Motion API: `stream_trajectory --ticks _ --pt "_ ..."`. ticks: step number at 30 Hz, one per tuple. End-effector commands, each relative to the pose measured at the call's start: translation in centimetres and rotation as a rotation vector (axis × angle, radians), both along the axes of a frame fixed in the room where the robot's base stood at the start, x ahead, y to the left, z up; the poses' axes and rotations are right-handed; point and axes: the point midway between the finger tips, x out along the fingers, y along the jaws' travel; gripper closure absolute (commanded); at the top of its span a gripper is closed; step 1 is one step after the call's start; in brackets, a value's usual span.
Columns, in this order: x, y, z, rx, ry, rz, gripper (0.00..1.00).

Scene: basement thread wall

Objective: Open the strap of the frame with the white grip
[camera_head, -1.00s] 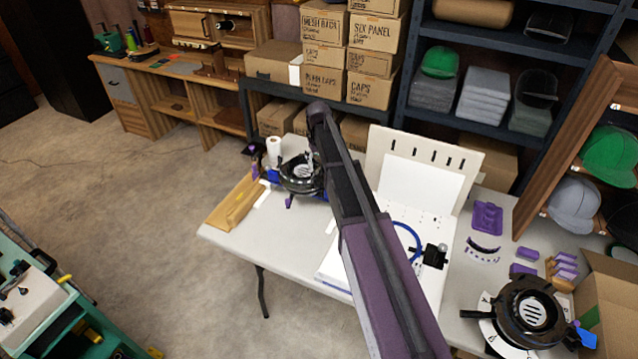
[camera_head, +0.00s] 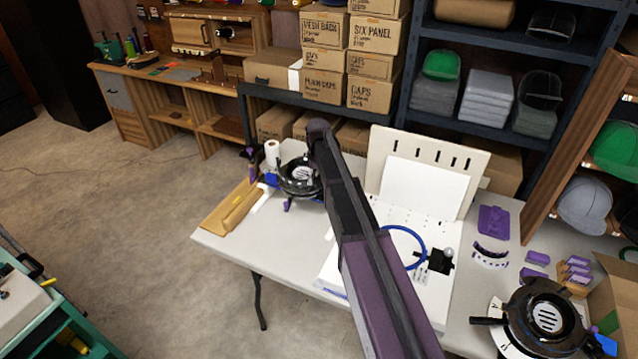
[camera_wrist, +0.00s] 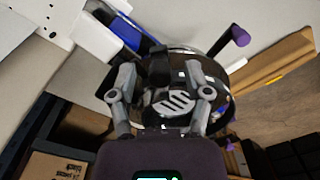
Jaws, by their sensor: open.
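A round black frame (camera_head: 298,176) with a slotted light disc in its middle sits at the back left of the white table, partly behind my arm in the head view. In the wrist view the same kind of black frame (camera_wrist: 180,72) lies under my gripper (camera_wrist: 164,88), whose two fingers are spread apart over it. A purple-ended lever (camera_wrist: 240,37) sticks out beside it. A second black frame (camera_head: 540,308) with a black lever stands at the right front. I cannot make out a white grip or a strap on either frame. Contact between fingers and frame cannot be told.
A white upright panel (camera_head: 420,172) stands behind a blue ring (camera_head: 423,242) on the table. Purple parts (camera_head: 494,220) lie to the right. Shelves with caps and boxes stand behind. The floor at left is open.

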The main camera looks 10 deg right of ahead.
Motion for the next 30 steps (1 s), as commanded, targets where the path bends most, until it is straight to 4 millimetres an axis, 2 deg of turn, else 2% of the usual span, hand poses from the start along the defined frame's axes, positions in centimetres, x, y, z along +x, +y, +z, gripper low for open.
stream_trajectory --ticks 12,18,19,30 --pt "0.01 0.03 -0.22 0.000 0.000 0.000 0.37" --pt "0.01 0.03 -0.22 0.000 0.000 0.000 0.96" --pt "0.01 0.03 -0.22 0.000 0.000 0.000 1.00" --pt "-0.15 -0.17 -0.23 0.000 0.000 -0.013 1.00"
